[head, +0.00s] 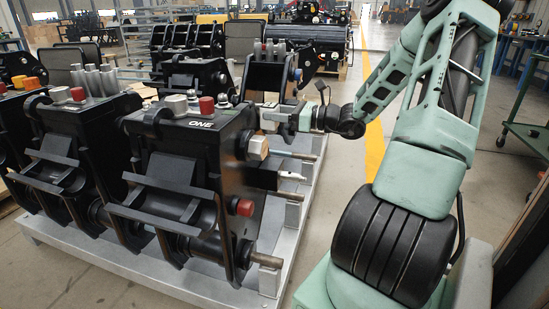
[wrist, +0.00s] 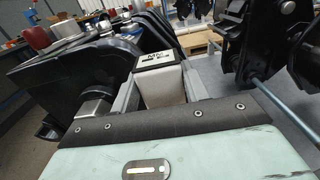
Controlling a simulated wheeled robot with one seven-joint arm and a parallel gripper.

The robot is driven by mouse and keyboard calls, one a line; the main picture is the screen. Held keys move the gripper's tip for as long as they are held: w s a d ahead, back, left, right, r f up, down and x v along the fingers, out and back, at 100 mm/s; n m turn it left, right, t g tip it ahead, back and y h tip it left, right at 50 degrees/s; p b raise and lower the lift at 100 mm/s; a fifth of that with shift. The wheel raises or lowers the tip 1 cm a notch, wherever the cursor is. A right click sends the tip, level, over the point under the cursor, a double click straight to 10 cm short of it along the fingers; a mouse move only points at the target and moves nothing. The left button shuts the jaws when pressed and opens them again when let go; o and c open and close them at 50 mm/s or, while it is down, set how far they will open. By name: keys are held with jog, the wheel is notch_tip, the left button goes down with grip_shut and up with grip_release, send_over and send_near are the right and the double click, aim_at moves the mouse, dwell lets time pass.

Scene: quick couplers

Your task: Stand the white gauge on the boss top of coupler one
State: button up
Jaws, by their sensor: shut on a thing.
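The white gauge (wrist: 165,88) is a pale block with a black, lettered end, held between the two fingers of my gripper (wrist: 162,80) in the wrist view. In the head view my gripper (head: 284,116) is beyond the right rear of coupler one (head: 200,140), a black housing marked ONE; the gauge is small and hard to make out there. Coupler one has a pale cap (head: 176,105) and a red cap (head: 207,106) on top, and a pale knob (head: 257,147) on its right side. I cannot tell which part is the boss top. A metal cylinder (wrist: 95,106) shows left of the gripper.
Another black coupler (head: 75,145) stands left of coupler one, and one more (head: 270,75) behind it. They share a grey metal pallet (head: 150,262). A rod with a silver tip (head: 290,175) sticks out to the right.

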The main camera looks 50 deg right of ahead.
notch_tip(320, 180, down, 10)
jog(key=b, duration=0.5)
jog(key=shift+f, duration=0.25)
jog(key=shift+r, duration=0.1)
jog(key=o, duration=1.2)
jog(key=shift+o, duration=0.2)
jog(key=shift+s, duration=0.1)
jog(key=p+v, duration=0.4)
jog(key=v, duration=0.8)
jog(key=shift+p, duration=0.4)
